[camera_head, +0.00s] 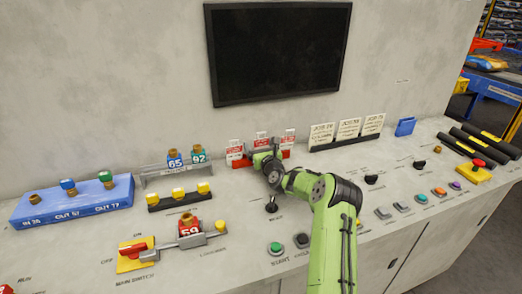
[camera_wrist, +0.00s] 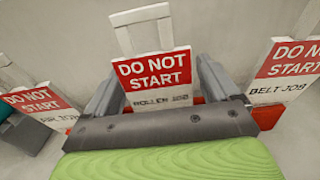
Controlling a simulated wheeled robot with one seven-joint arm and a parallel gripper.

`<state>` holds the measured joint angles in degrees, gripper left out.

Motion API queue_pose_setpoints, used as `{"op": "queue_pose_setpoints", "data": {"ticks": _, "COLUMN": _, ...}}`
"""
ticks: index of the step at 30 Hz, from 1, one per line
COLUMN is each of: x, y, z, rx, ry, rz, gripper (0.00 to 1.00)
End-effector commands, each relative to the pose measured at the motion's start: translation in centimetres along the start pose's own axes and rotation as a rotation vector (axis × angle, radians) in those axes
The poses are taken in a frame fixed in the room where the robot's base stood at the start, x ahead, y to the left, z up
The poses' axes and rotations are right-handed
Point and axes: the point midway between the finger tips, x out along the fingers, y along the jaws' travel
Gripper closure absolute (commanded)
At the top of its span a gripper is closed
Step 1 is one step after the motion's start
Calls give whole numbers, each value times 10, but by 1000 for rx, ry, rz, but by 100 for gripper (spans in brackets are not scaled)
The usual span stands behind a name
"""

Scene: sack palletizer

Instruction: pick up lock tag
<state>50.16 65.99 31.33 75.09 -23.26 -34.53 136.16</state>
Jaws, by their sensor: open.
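Three white-and-red "DO NOT START" tags stand in a red holder (camera_head: 240,163) on the counter below the screen. In the head view they are the left tag (camera_head: 235,150), the middle tag (camera_head: 262,137) and the right tag (camera_head: 289,136). In the wrist view the middle tag (camera_wrist: 152,70), marked "ROLLER JOB", stands upright between the two fingers of my open gripper (camera_wrist: 160,88). The left tag (camera_wrist: 38,101) and the "BELT JOB" tag (camera_wrist: 290,70) flank it. In the head view my gripper (camera_head: 264,156) hides the lower middle tag; contact cannot be told.
Padlocks 65 (camera_head: 175,160) and 92 (camera_head: 198,155) stand on a grey rack to the left. Red padlock 59 (camera_head: 189,229) sits at the main switch. White job cards (camera_head: 348,129) stand to the right. Buttons (camera_head: 277,248) line the counter's front.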

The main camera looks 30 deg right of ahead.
Motion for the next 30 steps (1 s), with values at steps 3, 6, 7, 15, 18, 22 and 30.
{"op": "queue_pose_setpoints", "data": {"ticks": 3, "x": 0, "y": 0, "z": 0, "rx": 0, "ry": 1, "rz": 0, "gripper": 12}}
{"op": "queue_pose_setpoints", "data": {"ticks": 6, "x": -1, "y": 0, "z": 0, "rx": 0, "ry": 0, "rz": 0, "gripper": 26}}
{"op": "queue_pose_setpoints", "data": {"ticks": 7, "x": -1, "y": 0, "z": 0, "rx": 0, "ry": 0, "rz": 0, "gripper": 30}}
{"op": "queue_pose_setpoints", "data": {"ticks": 15, "x": -1, "y": -1, "z": 1, "rx": 0, "ry": -1, "rz": 0, "gripper": 66}}
{"op": "queue_pose_setpoints", "data": {"ticks": 18, "x": -1, "y": -1, "z": 1, "rx": 0, "ry": -1, "rz": 0, "gripper": 66}}
{"op": "queue_pose_setpoints", "data": {"ticks": 22, "x": -1, "y": -1, "z": 8, "rx": 0, "ry": -2, "rz": 0, "gripper": 66}}
{"op": "queue_pose_setpoints", "data": {"ticks": 30, "x": -1, "y": -1, "z": 74, "rx": -1, "ry": -4, "rz": -1, "gripper": 66}}
